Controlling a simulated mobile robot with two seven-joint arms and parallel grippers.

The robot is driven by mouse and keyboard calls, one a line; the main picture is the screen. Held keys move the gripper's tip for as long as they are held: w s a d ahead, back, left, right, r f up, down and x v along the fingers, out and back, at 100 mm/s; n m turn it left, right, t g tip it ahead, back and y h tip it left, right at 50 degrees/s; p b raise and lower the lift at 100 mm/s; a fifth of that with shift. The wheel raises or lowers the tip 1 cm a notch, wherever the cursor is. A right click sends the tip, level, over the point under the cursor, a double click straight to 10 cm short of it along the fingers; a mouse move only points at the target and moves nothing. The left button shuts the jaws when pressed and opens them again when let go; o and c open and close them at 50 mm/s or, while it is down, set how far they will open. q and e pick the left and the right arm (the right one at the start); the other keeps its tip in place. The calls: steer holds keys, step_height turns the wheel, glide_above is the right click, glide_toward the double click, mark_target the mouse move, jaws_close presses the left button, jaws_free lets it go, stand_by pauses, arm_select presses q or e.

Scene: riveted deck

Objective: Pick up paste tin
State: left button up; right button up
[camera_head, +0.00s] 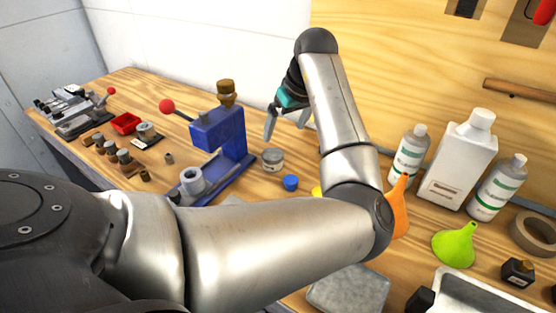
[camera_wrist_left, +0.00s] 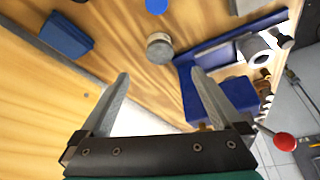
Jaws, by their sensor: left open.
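The paste tin, which I take to be the small round grey tin (camera_head: 273,160) with a pale label, stands upright on the wooden bench beside the blue press. In the left wrist view the tin (camera_wrist_left: 160,47) shows from above, just beyond and between the fingertips. My left gripper (camera_head: 286,130) is open and empty, above and behind the tin, pointing down. In the left wrist view its two fingers (camera_wrist_left: 160,74) are spread wide, with nothing between them. My right gripper is not in view.
The blue press (camera_head: 220,140) with a red-knobbed lever stands close left of the tin. A small blue cap (camera_head: 290,183) lies in front of it. White bottles (camera_head: 460,155), an orange funnel (camera_head: 398,205) and a green funnel (camera_head: 456,243) stand right. A wooden panel (camera_head: 420,60) rises behind.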

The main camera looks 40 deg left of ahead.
arm_select(q)
steer(key=b, duration=0.2)
glide_toward(273, 154)
steer(key=x, duration=0.4)
steer(key=shift+s+d+f, duration=0.15)
steer(key=shift+d+f, duration=0.1)
steer(key=shift+f, duration=0.2)
steer(key=shift+b+x, duration=0.4)
steer(key=shift+x, duration=0.4)
steer(key=shift+w+a+f+b, duration=0.3)
steer(key=shift+a+f+b, duration=0.2)
steer(key=shift+a+f, duration=0.35)
steer(key=shift+b+x, duration=0.3)
steer(key=shift+x, duration=0.85)
steer(key=shift+d, duration=0.1)
steer(key=c, duration=1.5)
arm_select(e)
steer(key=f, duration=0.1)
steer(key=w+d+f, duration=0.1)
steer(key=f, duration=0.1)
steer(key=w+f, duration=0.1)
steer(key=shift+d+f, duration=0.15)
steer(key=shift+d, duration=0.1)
